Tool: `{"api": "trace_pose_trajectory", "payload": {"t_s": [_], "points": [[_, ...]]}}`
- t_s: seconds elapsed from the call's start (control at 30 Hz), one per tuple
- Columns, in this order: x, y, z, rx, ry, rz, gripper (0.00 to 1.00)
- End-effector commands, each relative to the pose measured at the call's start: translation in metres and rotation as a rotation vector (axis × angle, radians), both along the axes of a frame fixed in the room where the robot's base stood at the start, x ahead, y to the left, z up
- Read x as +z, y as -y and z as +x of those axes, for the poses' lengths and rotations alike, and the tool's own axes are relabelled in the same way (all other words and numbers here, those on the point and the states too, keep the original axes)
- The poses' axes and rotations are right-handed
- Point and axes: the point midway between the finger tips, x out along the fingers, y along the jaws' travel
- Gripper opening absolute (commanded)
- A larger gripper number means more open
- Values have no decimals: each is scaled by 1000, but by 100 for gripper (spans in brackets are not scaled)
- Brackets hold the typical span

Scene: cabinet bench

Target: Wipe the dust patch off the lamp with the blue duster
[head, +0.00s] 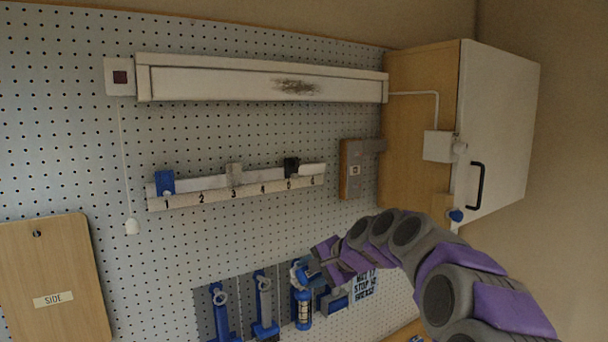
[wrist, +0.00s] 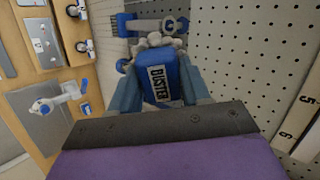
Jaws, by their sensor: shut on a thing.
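The lamp (head: 220,84) is a long white fixture high on the pegboard. A brown dust patch (head: 297,87) is on the right half of its front. My gripper (head: 318,252) is low in the head view, below the numbered rail and well apart from the lamp. In the wrist view, my gripper (wrist: 158,95) is shut on the blue duster (wrist: 158,68), which carries a label and has pale, fluffy material at its far end. In the head view I cannot clearly separate the duster from the blue tools near the gripper.
A numbered rail (head: 240,189) with sliders runs below the lamp. A wooden cabinet (head: 420,125) with a white door (head: 497,125) stands at right. Blue tools (head: 264,303) hang low. A pull cord (head: 124,170) hangs at left.

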Motion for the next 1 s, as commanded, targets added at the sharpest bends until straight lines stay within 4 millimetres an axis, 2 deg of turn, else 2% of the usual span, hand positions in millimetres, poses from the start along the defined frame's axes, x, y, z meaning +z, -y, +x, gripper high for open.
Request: {"api": "trace_pose_trajectory", "payload": {"t_s": [0.03,0.3,0.5,0.6,0.7,0.8,0.9,1.0], "points": [[35,-6,-1,-29,39,39,22],[180,-15,-2,-184,240,238,22],[286,-15,-14,-245,371,343,22],[332,-17,-22,-261,422,383,22],[370,-18,-30,-267,462,411,22],[397,-19,-36,-267,487,431,22],[411,-19,-40,-265,497,443,22],[416,-17,-41,-265,501,450,22]]}}
